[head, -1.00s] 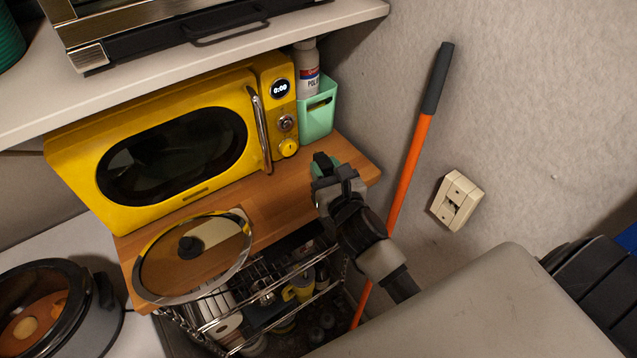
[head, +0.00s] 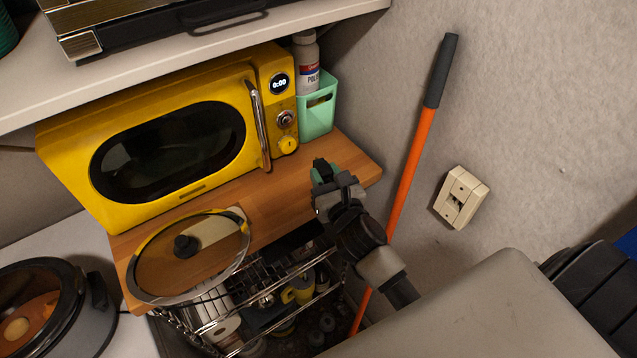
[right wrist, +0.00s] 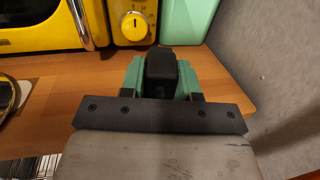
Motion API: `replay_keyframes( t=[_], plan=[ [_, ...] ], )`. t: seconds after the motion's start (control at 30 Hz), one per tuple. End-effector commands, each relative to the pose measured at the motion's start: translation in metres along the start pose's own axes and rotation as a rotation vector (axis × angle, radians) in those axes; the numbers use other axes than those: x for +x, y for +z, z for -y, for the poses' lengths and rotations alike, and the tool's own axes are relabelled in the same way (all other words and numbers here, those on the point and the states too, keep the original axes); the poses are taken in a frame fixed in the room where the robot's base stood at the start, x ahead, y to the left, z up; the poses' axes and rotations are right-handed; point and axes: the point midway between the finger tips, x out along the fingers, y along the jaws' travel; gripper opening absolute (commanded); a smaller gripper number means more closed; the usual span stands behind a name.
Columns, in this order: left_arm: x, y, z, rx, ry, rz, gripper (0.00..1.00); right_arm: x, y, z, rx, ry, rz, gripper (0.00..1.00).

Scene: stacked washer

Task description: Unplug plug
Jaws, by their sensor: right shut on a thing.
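My right gripper (head: 325,187) is over the right end of the wooden shelf in the head view. It is shut on a black plug (right wrist: 161,72), which shows between its green fingertips (right wrist: 161,80) in the right wrist view. The plug is apart from the cream wall outlet (head: 461,198) on the right wall. The outlet's dark socket area is visible with nothing in it. Any cord on the plug is hidden. My left gripper is not in view.
A yellow microwave (head: 170,140) and a mint holder (head: 317,108) with a bottle (head: 306,65) stand on the wooden shelf (head: 345,160). An orange-handled pole (head: 412,165) leans against the wall. A glass lid (head: 190,268) and wire rack (head: 265,300) are at the front.

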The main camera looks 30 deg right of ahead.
Motion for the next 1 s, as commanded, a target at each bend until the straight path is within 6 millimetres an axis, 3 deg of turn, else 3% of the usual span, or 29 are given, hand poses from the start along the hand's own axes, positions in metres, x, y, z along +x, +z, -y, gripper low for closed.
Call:
replay_keyframes(
  t=[0.6, 0.93, 0.97, 1.0],
  plan=[
    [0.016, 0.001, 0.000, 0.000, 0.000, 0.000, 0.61, 0.000, -0.020, 0.000, 0.001, 0.000, 0.000, 0.00],
    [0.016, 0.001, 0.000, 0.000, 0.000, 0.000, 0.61, 0.000, -0.021, 0.000, 0.000, 0.000, 0.000, 0.00],
    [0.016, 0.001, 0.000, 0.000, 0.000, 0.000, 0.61, 0.000, -0.021, 0.000, 0.000, 0.000, 0.000, 0.34],
    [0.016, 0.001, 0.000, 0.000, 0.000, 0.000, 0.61, 0.000, -0.021, 0.000, 0.000, 0.000, 0.000, 0.40]
  ],
)
